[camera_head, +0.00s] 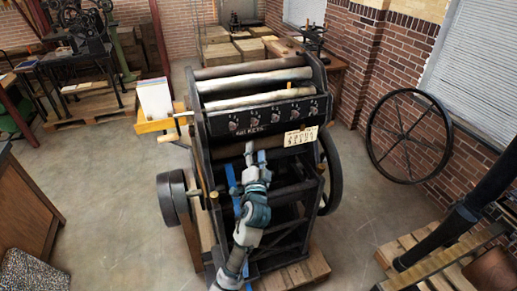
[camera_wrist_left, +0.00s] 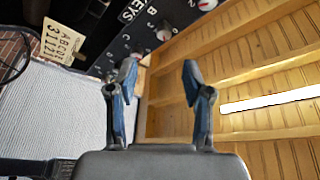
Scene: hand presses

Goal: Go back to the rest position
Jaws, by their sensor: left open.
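My left arm reaches up from the bottom middle of the head view, and its gripper (camera_head: 255,155) is in front of the large dark press (camera_head: 232,148). In the left wrist view, the two fingers of this gripper (camera_wrist_left: 160,68) stand apart with nothing between them. The press's dark panel with a row of knobs (camera_head: 271,117) is just above the gripper in the head view. A knob (camera_wrist_left: 164,31) shows beyond the fingertips in the left wrist view. I cannot tell whether the fingers touch the press. My right gripper is not in view.
A paper sign (camera_head: 301,136) hangs on the panel. A spoked wheel (camera_head: 409,136) leans by the brick wall. A wooden cabinet (camera_head: 30,210) stands at left. Concrete floor (camera_head: 110,200) is clear left of the press.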

